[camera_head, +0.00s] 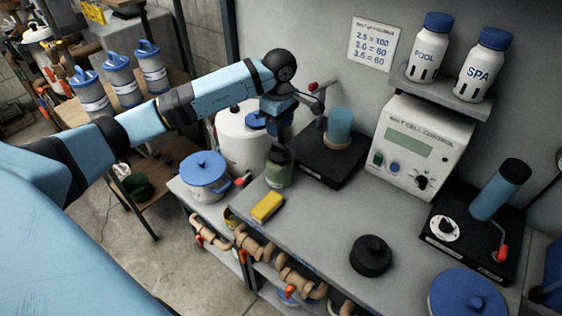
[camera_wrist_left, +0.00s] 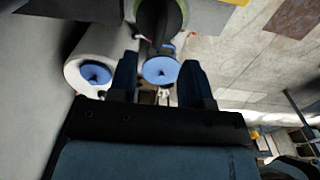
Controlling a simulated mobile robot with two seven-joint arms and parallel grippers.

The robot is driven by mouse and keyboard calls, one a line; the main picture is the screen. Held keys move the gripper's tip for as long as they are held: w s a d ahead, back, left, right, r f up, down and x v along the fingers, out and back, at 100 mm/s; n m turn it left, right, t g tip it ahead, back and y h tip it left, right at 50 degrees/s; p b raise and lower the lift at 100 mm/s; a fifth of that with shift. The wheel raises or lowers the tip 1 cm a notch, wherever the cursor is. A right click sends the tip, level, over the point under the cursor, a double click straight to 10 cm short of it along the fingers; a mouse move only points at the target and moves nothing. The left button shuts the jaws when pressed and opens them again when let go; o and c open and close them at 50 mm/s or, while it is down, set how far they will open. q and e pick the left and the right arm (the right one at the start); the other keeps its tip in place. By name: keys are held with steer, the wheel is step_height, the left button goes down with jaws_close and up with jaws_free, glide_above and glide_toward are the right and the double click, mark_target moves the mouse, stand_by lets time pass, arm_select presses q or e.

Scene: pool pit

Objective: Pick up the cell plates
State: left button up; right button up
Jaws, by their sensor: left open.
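I cannot pick out the cell plates for certain. A blue cylinder (camera_head: 340,124) stands upright in a tan ring on a black stand (camera_head: 319,163) at the back of the bench. My left gripper (camera_head: 277,132) is open and hangs fingers down, left of that cylinder and apart from it. It is in front of the white jug and above the green bottle (camera_head: 279,167). In the left wrist view the two fingers (camera_wrist_left: 158,80) are spread with nothing gripped; a blue lid (camera_wrist_left: 161,71) shows beyond the gap. My right gripper is not seen.
A white salt cell control box (camera_head: 421,147) stands against the wall under a shelf with two bottles. A yellow sponge (camera_head: 267,206), a black knob-like disc (camera_head: 371,255) and a blue lid (camera_head: 467,296) lie on the bench (camera_head: 322,222).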

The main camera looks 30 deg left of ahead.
mark_target(280, 146)
arm_select(q)
step_height(280, 146, down, 3)
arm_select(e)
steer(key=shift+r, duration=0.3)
arm_select(q)
step_height(280, 146, down, 4)
steer(key=shift+f+p, duration=0.1)
steer(key=shift+p, duration=0.95)
steer(key=shift+f, duration=0.55)
jaws_close()
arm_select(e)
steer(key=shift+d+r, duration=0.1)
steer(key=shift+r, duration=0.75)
